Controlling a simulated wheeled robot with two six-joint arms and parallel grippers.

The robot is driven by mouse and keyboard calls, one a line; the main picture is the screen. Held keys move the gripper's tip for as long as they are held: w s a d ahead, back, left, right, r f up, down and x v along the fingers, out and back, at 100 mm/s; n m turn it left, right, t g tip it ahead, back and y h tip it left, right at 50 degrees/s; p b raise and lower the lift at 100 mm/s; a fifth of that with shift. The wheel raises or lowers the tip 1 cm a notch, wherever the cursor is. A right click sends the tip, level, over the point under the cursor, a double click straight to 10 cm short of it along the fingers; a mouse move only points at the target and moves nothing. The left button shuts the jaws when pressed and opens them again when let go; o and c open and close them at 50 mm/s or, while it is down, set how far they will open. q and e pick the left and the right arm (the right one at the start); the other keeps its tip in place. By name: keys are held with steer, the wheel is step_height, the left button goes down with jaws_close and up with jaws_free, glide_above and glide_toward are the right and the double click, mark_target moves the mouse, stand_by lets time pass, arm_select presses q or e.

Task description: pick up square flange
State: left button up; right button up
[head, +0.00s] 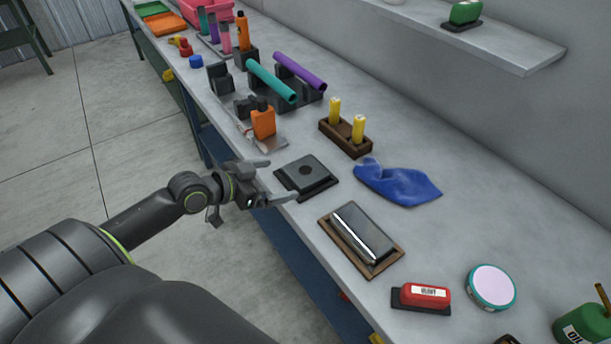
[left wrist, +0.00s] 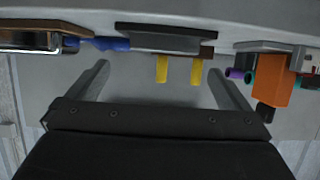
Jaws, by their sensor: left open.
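In the left wrist view the bench appears upside down. There the flange (left wrist: 163,44) shows edge-on beyond the open fingers (left wrist: 158,72), between them sideways, with a gap before it. My right gripper is not in view.
A black block on a brown tray (head: 363,237), a blue cloth (head: 397,183) and a yellow-pegged wooden holder (head: 345,137) surround the pad. A red block (head: 425,294) and round tin (head: 491,287) lie nearer.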

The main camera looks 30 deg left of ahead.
mark_target(304, 171)
arm_select(q)
steer(key=x, duration=0.3)
steer(key=shift+w, duration=0.15)
steer(key=shift+p+x, duration=0.5)
steer(key=shift+x, duration=2.15)
steer(key=shift+w+a+r, duration=0.1)
steer(key=shift+r, duration=0.05)
steer(key=shift+r, duration=0.1)
steer(key=c, duration=1.3)
